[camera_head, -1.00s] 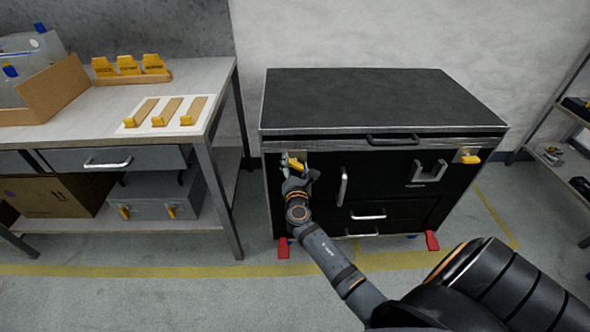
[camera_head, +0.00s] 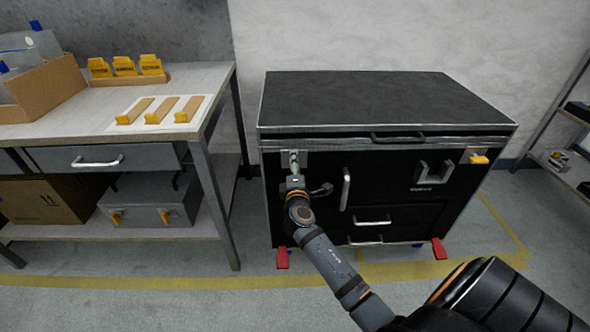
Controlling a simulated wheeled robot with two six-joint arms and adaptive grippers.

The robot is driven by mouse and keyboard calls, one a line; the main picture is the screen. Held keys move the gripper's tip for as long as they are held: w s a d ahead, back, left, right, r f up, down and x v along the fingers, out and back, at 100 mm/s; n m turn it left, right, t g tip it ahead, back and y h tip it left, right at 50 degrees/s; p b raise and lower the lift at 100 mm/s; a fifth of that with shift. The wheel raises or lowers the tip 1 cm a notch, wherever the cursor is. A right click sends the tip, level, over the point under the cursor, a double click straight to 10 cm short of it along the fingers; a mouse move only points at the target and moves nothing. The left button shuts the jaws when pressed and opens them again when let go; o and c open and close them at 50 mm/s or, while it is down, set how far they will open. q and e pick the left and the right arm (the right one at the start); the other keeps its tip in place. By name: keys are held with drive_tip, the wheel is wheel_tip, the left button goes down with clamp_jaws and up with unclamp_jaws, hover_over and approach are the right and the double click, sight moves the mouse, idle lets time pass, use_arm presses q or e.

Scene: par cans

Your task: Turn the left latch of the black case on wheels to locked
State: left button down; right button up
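The black case on wheels (camera_head: 380,100) stands against the wall. Its left latch plate (camera_head: 303,159) is at the upper left of the front; the yellow latch handle cannot be seen, as my gripper covers that spot. My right gripper (camera_head: 294,163), on the arm coming in from the lower right, is at the left latch, fingers up against the plate. Whether it is open or shut on the handle cannot be made out. The right latch (camera_head: 479,159) shows its yellow handle lying roughly level. My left gripper is not in view.
A workbench (camera_head: 215,80) with yellow-tipped wooden pieces stands to the left, with a grey case (camera_head: 150,205) on its lower shelf. Red wheel pedals (camera_head: 282,258) stick out below the black case. A shelf rack is at the far right. The floor in front is mostly clear.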

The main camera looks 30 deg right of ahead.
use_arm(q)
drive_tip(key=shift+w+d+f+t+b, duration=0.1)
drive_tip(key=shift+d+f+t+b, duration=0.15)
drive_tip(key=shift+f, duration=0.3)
use_arm(e)
drive_tip(key=shift+f+m, duration=0.1)
drive_tip(key=shift+m, duration=0.5)
drive_tip(key=o, duration=1.2)
drive_tip(key=shift+c, duration=0.2)
drive_tip(key=v, duration=1.2)
